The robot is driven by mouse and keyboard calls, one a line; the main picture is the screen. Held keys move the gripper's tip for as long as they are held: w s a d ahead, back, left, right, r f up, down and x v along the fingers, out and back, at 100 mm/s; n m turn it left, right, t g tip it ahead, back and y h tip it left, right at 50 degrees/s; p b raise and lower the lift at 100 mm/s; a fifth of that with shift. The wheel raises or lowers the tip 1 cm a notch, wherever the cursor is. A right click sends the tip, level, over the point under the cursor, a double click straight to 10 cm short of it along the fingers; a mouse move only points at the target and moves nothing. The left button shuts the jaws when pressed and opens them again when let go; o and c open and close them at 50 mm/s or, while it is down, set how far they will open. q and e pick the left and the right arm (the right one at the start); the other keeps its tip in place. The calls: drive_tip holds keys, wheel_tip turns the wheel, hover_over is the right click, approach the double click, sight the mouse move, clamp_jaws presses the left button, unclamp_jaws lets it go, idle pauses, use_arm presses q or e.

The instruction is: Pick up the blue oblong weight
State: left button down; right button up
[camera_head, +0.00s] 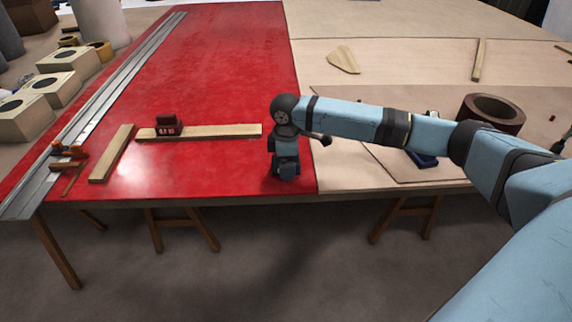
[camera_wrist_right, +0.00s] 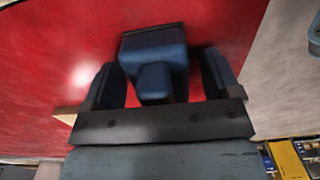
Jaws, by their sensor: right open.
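A dark blue oblong weight with a raised blue grip (camera_wrist_right: 153,50) stands on the red surface in the right wrist view. My right gripper (camera_wrist_right: 160,76) is open, with one finger on each side of the weight's grip. Whether the fingers touch it I cannot tell. In the head view my right gripper (camera_head: 286,168) points down near the front right edge of the red panel, and it hides most or all of the weight. My left gripper is not in view.
On the red panel (camera_head: 215,60) lie two wooden strips (camera_head: 225,131), a dark red weight (camera_head: 168,126), and a long metal rail (camera_head: 110,85) with an orange clamp. A brown ring (camera_head: 490,113) and a blue tool (camera_head: 422,159) lie on the plywood at right.

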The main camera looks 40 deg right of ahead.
drive_tip(key=shift+r, duration=0.15)
clamp_jaws()
